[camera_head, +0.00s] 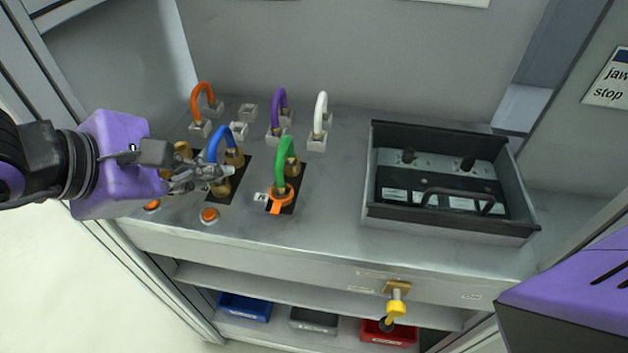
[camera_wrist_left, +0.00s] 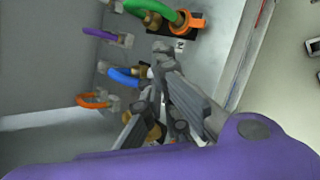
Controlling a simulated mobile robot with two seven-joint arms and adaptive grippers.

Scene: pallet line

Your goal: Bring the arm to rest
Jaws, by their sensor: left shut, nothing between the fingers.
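My left gripper (camera_head: 222,178) comes in from the left over the panel at the left of the bench. Its fingers are shut with nothing between them, close to the brass fittings under the blue hose (camera_head: 216,142). I cannot tell whether it touches them. In the left wrist view the gripper (camera_wrist_left: 158,62) points toward the blue hose (camera_wrist_left: 122,76) and the green hose (camera_wrist_left: 150,12). A purple arm part of mine (camera_head: 580,300) shows at the lower right. My right gripper is not in view.
The green hose (camera_head: 281,165) with an orange collar (camera_head: 281,199) stands just right of the gripper. Orange (camera_head: 195,102), purple (camera_head: 275,108) and white (camera_head: 319,113) hoses stand behind. A dark open-topped tray (camera_head: 451,222) sits at right. A yellow knob (camera_head: 396,308) juts from the bench front.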

